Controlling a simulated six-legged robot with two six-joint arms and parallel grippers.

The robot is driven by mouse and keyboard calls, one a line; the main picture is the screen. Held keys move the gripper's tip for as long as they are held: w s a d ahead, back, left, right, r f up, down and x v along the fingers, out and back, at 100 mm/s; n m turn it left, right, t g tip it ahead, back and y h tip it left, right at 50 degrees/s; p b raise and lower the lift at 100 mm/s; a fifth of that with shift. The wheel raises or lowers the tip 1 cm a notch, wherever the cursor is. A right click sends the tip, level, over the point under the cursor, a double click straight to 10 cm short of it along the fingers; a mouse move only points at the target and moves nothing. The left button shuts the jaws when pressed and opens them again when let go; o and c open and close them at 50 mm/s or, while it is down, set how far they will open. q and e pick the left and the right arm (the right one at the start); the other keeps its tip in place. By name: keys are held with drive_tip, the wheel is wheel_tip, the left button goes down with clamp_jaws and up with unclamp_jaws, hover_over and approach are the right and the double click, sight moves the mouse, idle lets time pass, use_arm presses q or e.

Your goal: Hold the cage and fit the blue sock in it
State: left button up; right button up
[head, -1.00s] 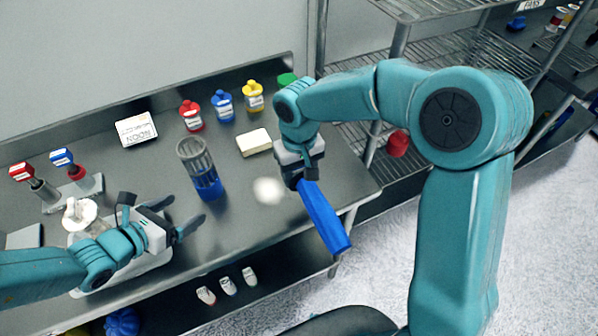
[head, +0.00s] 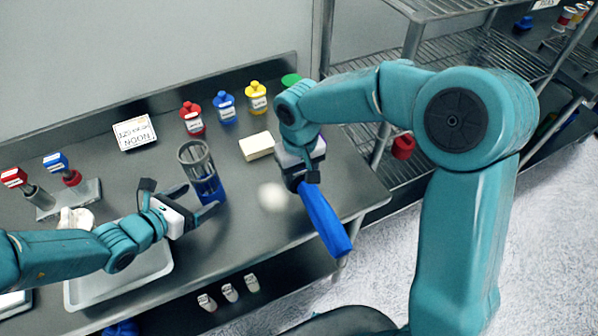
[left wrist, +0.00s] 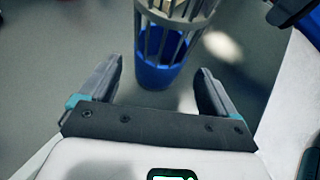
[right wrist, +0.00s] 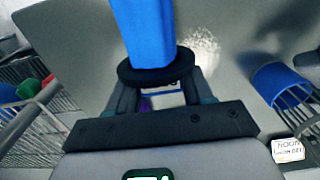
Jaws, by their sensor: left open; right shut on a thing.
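The cage (head: 194,155) is a grey slatted cylinder with a blue lower part, standing upright on the steel table. It also shows in the left wrist view (left wrist: 162,72), just ahead of the fingers. My left gripper (head: 203,202) is open, with its fingertips close to the cage's lower part; I cannot tell whether they touch it. The blue sock (head: 322,218) hangs tilted from my right gripper (head: 303,182), which is shut on its dark collar end. In the right wrist view the sock (right wrist: 148,35) extends away from the fingers.
Red (head: 191,118), blue (head: 224,106) and yellow (head: 257,98) bottles stand at the back. A cream block (head: 257,146) and pale powder (head: 273,196) lie right of the cage. A label card (head: 135,132), stamp rack (head: 68,198) and white tray (head: 120,284) are at left.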

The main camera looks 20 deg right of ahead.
sight(201, 198)
use_arm(q)
drive_tip(key=shift+w+d+f+b, duration=0.45)
drive_tip(key=shift+d+f+b, duration=0.15)
drive_tip(key=shift+f, duration=0.1)
use_arm(e)
drive_tip(key=shift+w+f, duration=0.1)
drive_tip(key=shift+f, duration=0.7)
use_arm(q)
drive_tip(key=shift+w+d+f+b, duration=0.2)
drive_tip(key=shift+d+b, duration=0.1)
use_arm(e)
drive_tip(key=shift+a+f, duration=0.1)
drive_tip(key=shift+f, duration=0.15)
use_arm(q)
drive_tip(key=shift+w+d+f+b, duration=0.1)
drive_tip(key=shift+w+d+b, duration=0.1)
drive_tip(key=shift+d+b, duration=0.25)
use_arm(e)
drive_tip(key=shift+s+f, duration=0.2)
drive_tip(key=shift+f, duration=0.1)
use_arm(q)
drive_tip(key=shift+w+d+f, duration=0.1)
drive_tip(key=shift+w+d, duration=0.15)
drive_tip(key=shift+w, duration=0.05)
use_arm(e)
drive_tip(key=shift+w+f, duration=0.15)
drive_tip(key=shift+w, duration=0.05)
